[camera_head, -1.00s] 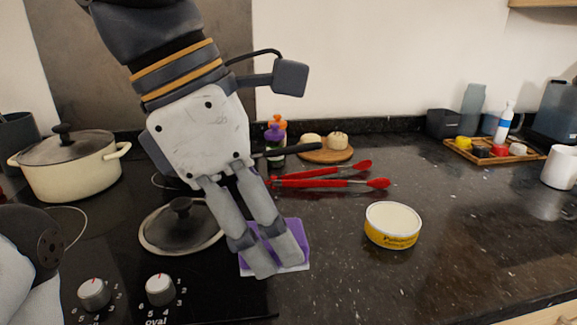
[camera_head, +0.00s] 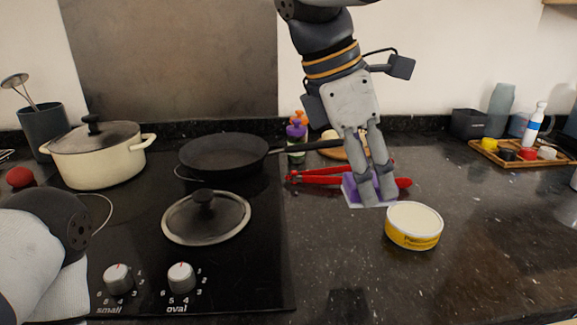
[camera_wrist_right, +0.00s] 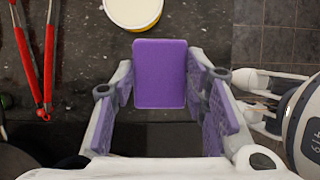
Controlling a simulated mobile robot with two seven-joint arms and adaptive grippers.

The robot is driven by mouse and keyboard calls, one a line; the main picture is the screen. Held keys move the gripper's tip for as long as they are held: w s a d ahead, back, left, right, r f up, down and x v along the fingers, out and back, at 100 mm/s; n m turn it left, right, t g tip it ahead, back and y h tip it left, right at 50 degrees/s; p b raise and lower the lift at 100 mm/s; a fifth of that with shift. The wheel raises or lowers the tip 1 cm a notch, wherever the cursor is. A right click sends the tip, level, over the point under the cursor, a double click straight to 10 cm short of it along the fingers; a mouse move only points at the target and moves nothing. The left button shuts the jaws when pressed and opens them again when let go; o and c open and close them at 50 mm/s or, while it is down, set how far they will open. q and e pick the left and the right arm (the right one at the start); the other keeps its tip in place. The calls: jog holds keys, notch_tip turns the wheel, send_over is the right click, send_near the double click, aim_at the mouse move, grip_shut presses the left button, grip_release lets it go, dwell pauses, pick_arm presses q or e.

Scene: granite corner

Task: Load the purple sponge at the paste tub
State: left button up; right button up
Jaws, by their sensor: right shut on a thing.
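The purple sponge (camera_head: 366,190), with a pale underside, is held between the fingers of my right gripper (camera_head: 376,198). It hangs above the counter, just left of and behind the paste tub (camera_head: 413,226). In the right wrist view the sponge (camera_wrist_right: 160,73) shows its flat purple face between the fingers. The tub (camera_wrist_right: 133,10) is just beyond it there, cut off by the top edge. The tub is round and yellow with a cream top, and it stands apart from the sponge.
Red tongs (camera_head: 330,175) lie behind the sponge. A pan lid (camera_head: 206,222), a frying pan (camera_head: 225,153) and a lidded pot (camera_head: 97,158) are on the hob at left. A wooden tray (camera_head: 520,156) stands back right. The front counter is clear.

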jog(key=w+d, duration=0.4)
jog(key=d, duration=0.7)
jog(key=shift+w+f, duration=0.2)
jog(key=shift+f, duration=3.25)
jog(key=shift+a+f, duration=0.1)
jog(key=shift+f, duration=0.55)
notch_tip(320, 180, up, 7)
